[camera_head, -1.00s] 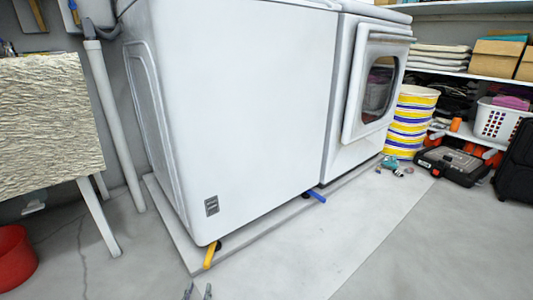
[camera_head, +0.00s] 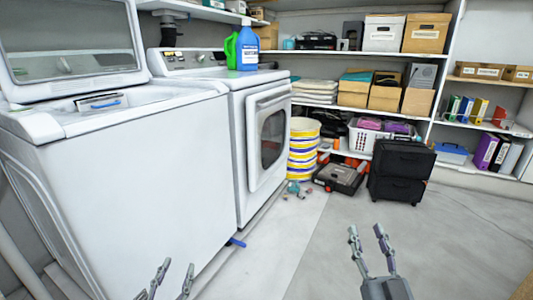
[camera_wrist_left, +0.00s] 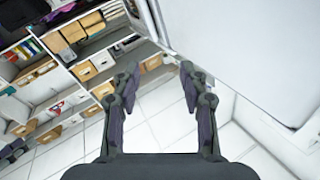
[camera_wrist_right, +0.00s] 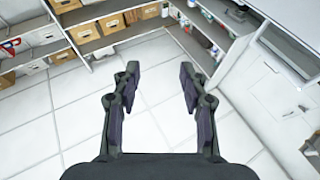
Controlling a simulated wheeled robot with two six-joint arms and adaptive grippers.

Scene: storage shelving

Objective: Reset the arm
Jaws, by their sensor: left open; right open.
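My left gripper (camera_head: 172,277) is at the bottom of the head view, in front of the white washing machine's front panel. It is open and empty, and its two parted fingers also show in the left wrist view (camera_wrist_left: 160,82). My right gripper (camera_head: 368,236) stands over the bare floor at the lower right of the head view. It is open with nothing between its fingers, as the right wrist view (camera_wrist_right: 156,82) also shows. Only the fingertips of the left gripper show in the head view; its arm is out of frame.
The washing machine (camera_head: 130,175), lid raised, stands at left beside a dryer (camera_head: 245,140) with bottles on top. Shelving (camera_head: 350,53) with boxes lines the back. A black drawer unit (camera_head: 399,172), toolbox (camera_head: 340,177) and striped drum (camera_head: 303,150) stand on the floor. The front floor is clear.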

